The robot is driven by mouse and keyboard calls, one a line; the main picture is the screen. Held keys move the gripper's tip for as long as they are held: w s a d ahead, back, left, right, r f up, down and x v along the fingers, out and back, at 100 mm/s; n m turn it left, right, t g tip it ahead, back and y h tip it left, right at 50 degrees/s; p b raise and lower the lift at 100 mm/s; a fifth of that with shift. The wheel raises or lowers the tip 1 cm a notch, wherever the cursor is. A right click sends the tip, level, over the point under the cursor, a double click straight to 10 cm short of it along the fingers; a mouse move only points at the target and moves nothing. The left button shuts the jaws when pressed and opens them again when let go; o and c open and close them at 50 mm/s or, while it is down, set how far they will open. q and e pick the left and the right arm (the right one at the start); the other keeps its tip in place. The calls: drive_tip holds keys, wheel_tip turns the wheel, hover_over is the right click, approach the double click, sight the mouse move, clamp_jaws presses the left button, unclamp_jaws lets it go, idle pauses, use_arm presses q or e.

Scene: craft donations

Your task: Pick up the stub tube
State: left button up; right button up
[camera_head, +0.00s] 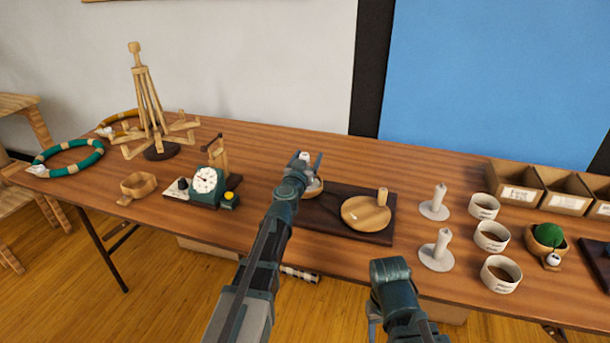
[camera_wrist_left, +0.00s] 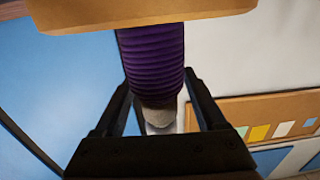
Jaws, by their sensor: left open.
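My left gripper (camera_head: 305,163) is at the middle of the table, over a small wooden bowl (camera_head: 314,188). In the left wrist view its two fingers (camera_wrist_left: 163,108) are open, one on each side of a purple ribbed tube (camera_wrist_left: 152,62) with a pale end, which appears to be the stub tube. The tube is between the fingers, with gaps visible at its pale end. A wooden rim (camera_wrist_left: 140,12) crosses the tube's other end. In the head view the gripper hides most of the tube. Part of my right arm shows at the bottom, its fingers not discernible.
A dark board with a round wooden disc (camera_head: 366,213) is just right of the gripper. A scale (camera_head: 205,182) and a wooden stand (camera_head: 150,100) are left. White spindles (camera_head: 436,252), labelled cups (camera_head: 491,236) and cardboard boxes (camera_head: 514,182) are right.

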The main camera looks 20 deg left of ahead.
use_arm(q)
clamp_jaws()
drive_tip(key=shift+r, duration=0.15)
idle(0.4)
